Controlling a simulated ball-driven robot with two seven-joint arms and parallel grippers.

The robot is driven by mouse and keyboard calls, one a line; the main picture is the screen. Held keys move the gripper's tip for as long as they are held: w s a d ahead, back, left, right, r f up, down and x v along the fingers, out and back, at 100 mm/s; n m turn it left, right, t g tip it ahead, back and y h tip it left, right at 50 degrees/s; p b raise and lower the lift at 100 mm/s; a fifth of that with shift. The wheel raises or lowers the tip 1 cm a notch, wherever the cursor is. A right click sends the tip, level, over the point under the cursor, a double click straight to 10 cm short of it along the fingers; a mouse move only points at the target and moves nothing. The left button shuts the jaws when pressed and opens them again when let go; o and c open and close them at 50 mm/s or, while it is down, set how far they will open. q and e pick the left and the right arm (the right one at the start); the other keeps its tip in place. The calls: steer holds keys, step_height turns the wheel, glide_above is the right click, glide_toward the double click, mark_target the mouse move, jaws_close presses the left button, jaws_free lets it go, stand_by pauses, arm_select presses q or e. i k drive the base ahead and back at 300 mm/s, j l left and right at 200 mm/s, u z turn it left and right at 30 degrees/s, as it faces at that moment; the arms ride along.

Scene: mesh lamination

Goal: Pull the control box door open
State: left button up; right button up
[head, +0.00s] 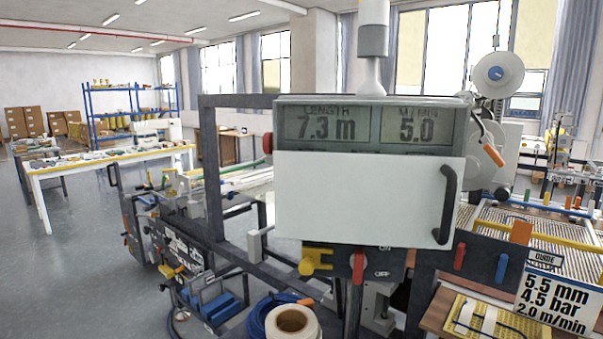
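The control box (375,104) stands in the middle of the head view, with two grey displays reading "7.3 m" and "5.0" on its upper front. Its white door (355,195) covers the front below the displays and looks shut. A black upright bar handle (446,204) is on the door's right side. The inside of the box is hidden. Neither of my grippers is in view.
Below the door are a yellow lever (314,262) and a red ON/OFF switch (358,266). A red knob (267,143) sticks out at the box's left. A white roll (293,321) lies below. A guide sign (553,300) stands at lower right.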

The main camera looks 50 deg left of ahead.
mark_target(374, 198)
steer(key=u, duration=1.2)
